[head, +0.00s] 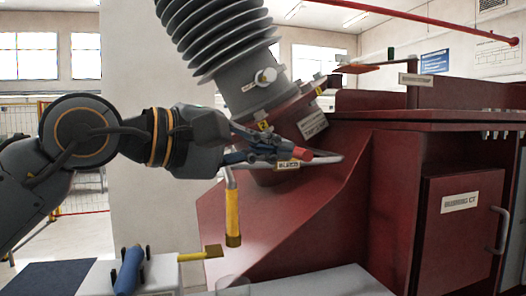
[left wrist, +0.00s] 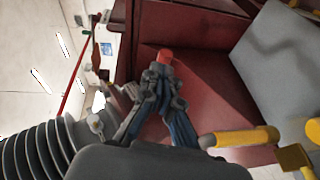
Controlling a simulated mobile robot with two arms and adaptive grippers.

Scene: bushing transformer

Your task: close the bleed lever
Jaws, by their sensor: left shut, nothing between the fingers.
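A lever with a yellow grip (head: 232,212) hangs nearly straight down from a pale metal rod below my left wrist. The yellow grip also shows in the left wrist view (left wrist: 245,137), right of the fingers. A red-tipped part (head: 300,155) is near a small tag (head: 288,166) whose lettering is too small to read surely. The red tip shows just beyond my fingertips in the left wrist view (left wrist: 165,57). My left gripper (head: 279,149) is shut and empty, close to the red tip; I cannot tell whether they touch. My right gripper is not in view.
A grey ribbed bushing (head: 215,35) rises above the gripper from the sloped dark red housing (head: 285,220). A cabinet door (head: 465,225) stands at right.

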